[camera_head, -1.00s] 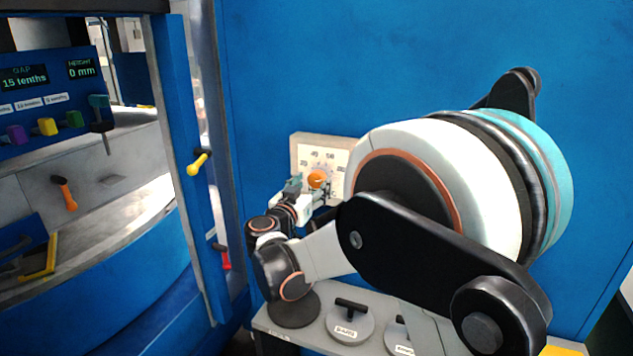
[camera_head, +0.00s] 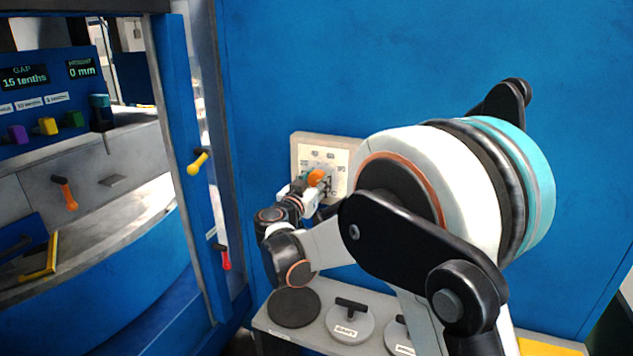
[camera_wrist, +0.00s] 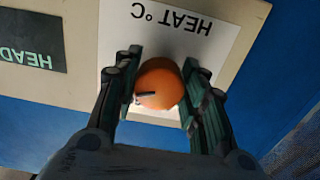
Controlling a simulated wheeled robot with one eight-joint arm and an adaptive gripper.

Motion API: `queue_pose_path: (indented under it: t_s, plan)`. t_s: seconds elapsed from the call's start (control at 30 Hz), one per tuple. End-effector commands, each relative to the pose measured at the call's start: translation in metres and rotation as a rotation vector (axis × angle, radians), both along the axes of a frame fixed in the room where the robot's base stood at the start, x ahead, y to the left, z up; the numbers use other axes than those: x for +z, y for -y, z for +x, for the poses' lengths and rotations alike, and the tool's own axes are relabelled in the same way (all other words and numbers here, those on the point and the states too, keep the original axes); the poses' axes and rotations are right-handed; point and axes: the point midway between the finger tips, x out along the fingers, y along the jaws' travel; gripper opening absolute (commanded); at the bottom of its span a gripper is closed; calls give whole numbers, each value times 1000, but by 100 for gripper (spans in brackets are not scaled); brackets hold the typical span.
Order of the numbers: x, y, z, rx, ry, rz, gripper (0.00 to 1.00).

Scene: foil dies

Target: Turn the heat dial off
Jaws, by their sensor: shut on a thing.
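The heat dial (camera_head: 317,177) is a round orange knob on a cream panel (camera_head: 343,156) with a number scale, fixed to the blue wall. In the wrist view the orange dial (camera_wrist: 160,84) has a dark pointer mark toward its lower left, and the label "HEAT °C" appears upside down above it. My gripper (camera_wrist: 162,88) has one dark green finger on each side of the dial and is shut on it. In the head view my gripper (camera_head: 311,186) reaches the dial from below, and partly hides the lower scale.
My arm fills the right of the head view. A shelf below holds round handled dies (camera_head: 350,322). A blue post at left carries a yellow lever (camera_head: 198,163) and a red lever (camera_head: 222,257). A control panel (camera_head: 47,95) with displays stands farther left.

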Motion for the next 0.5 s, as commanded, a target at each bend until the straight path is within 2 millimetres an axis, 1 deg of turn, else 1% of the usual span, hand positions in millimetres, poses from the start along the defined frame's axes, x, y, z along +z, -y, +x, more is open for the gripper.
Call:
queue_pose_path:
  t_s: [0.27,0.5]
  plan:
    - [-1,0,0,0,-21,-58,15]
    - [-1,0,0,0,-76,-211,15]
